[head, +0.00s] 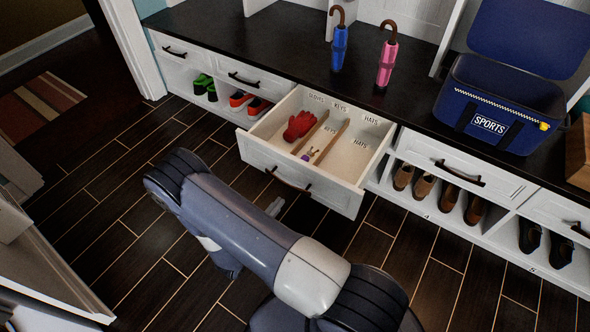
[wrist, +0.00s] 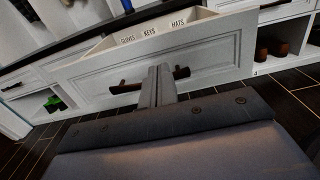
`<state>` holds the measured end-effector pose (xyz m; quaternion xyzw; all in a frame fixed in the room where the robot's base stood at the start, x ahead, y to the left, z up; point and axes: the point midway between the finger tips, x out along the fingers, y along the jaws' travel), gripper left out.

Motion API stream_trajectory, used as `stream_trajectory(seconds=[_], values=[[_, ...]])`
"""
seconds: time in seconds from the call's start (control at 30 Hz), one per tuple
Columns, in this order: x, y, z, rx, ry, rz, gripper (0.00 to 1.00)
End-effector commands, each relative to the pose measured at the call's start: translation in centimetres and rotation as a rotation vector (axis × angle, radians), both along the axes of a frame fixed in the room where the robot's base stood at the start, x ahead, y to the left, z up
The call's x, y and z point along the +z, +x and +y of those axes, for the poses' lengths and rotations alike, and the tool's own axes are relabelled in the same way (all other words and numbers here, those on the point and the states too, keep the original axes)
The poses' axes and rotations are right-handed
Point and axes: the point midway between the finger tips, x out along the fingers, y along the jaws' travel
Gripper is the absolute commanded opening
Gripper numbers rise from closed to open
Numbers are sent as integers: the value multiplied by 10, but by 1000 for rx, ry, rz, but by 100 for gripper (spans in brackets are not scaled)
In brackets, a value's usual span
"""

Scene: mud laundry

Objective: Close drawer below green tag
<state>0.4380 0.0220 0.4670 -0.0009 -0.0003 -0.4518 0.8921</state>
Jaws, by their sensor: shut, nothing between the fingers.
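A white drawer (head: 335,192) is pulled out from the bench, with a dark bar handle (head: 288,181) on its front. Inside are wooden dividers, a red glove (head: 299,126), small keys and printed labels for gloves, keys and hats. The drawer front (wrist: 215,55) also fills the upper middle of the wrist view. My gripper (head: 275,207) is shut and empty, in front of the drawer near its handle. In the wrist view its fingers (wrist: 158,78) overlap the middle of the handle; I cannot tell whether they touch it. I see no green tag.
Neighbouring drawers (head: 465,171) look shut. Shoes sit in cubbies below. Two umbrellas, one blue (head: 339,47) and one pink (head: 387,62), and a blue sports bag (head: 490,110) stand on the dark benchtop (head: 290,45).

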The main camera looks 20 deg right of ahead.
Motion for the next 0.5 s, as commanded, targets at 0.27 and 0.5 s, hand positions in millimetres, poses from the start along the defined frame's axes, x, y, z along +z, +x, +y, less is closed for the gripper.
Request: stream_trajectory(seconds=[0.27, 0.5], values=[[-1, 22, -33, -10, 1, 0, 0], [-1, 45, -65, -10, 3, -2, 0]])
